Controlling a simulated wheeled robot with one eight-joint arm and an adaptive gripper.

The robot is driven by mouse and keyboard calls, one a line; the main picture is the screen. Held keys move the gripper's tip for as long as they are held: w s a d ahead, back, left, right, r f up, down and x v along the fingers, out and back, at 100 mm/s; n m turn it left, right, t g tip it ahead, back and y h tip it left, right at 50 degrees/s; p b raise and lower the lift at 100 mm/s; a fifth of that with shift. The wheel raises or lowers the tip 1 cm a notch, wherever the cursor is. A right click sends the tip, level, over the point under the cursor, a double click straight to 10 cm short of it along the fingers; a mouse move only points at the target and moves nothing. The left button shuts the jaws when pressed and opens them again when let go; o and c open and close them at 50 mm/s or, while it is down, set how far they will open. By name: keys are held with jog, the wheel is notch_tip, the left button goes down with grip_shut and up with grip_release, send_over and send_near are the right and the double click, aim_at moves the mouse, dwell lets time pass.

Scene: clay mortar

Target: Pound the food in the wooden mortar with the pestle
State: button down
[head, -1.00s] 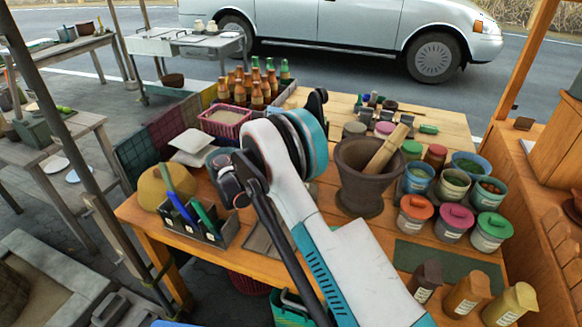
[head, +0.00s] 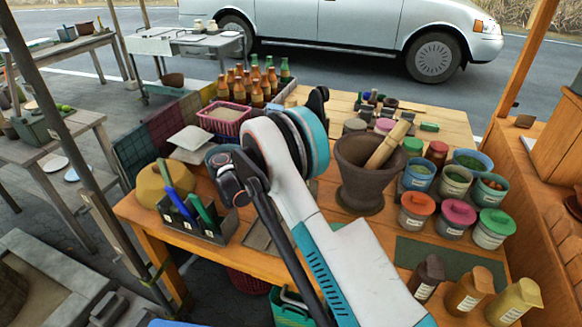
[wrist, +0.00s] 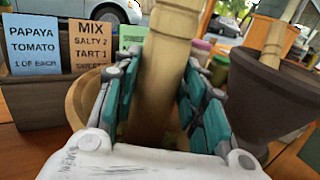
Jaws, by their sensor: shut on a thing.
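In the wrist view my gripper (wrist: 163,75) is shut on a pale wooden pestle (wrist: 174,28), which stands nearly upright between the fingers. The tan rim of the wooden mortar (wrist: 78,98) shows behind and below the left finger. The pestle's lower part runs down into or in front of that mortar; the fingers hide its tip, and I cannot make out any food. In the head view my arm hides the gripper, the held pestle and the wooden mortar.
A dark clay mortar (head: 362,178) with its own pestle (head: 388,146) stands right of my arm; the mortar also shows in the wrist view (wrist: 262,98). Lidded tubs (head: 455,218) crowd the right. A card holder (wrist: 35,100) stands at left in the wrist view.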

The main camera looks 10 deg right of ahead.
dwell(0.3)
notch_tip(320, 180, up, 4)
jog(key=shift+f+p, duration=0.25)
jog(key=shift+p, duration=0.35)
jog(key=shift+f, duration=0.1)
jog(key=shift+f+b, duration=1.15)
jog(key=shift+f, duration=0.3)
jog(key=c, duration=0.9)
grip_release()
